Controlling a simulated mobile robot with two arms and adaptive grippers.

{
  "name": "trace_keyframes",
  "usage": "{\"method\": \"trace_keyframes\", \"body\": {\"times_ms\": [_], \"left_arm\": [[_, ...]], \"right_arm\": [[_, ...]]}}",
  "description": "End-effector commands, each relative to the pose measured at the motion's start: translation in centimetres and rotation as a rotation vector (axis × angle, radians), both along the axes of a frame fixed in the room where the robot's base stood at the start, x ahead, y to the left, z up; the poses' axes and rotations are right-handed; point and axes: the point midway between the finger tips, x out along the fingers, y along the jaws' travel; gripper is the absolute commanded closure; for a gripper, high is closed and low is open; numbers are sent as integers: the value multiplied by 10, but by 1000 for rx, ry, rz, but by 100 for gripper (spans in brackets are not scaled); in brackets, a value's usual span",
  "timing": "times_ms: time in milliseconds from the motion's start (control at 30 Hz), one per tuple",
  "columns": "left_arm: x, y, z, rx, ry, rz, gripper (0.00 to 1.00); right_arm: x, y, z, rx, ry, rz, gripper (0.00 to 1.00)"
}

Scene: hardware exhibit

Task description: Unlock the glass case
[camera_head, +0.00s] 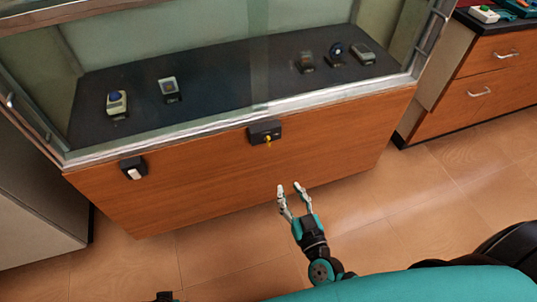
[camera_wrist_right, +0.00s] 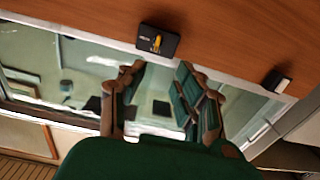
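The glass case (camera_head: 240,103) stands on a wooden base. A black lock box (camera_head: 256,134) sits at the middle of its front edge, with a small yellow key (camera_head: 268,139) sticking out of its face. In the right wrist view, the lock box (camera_wrist_right: 171,46) and upright yellow key (camera_wrist_right: 157,42) show just beyond my fingertips. My right gripper (camera_head: 289,186) is open and empty, below and slightly right of the lock in the head view. Its spread fingers also show in the right wrist view (camera_wrist_right: 160,70). My left gripper cannot be made out.
A second black box with a white piece (camera_head: 134,172) is on the case front at the left. Several small devices stand on the black display floor (camera_head: 225,85) behind glass. A wooden drawer cabinet (camera_head: 490,85) stands at right. The tiled floor (camera_head: 215,240) before the case is clear.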

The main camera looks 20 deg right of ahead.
Motion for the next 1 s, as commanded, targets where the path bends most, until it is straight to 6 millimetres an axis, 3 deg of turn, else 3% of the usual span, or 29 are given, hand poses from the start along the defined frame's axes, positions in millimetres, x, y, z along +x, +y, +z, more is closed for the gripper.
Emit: {"method": "trace_keyframes", "body": {"times_ms": [167,467,800,1000], "left_arm": [[2,0,8,0,-5,1,60],[9,-1,31,-1,-20,3,60],[12,0,72,-3,-41,7,60],[12,0,91,-3,-50,9,60]], "right_arm": [[18,0,6,8,-16,-11,67],[81,2,6,8,-16,-10,67],[149,5,5,7,-14,-9,67],[170,5,5,6,-12,-8,67]]}}
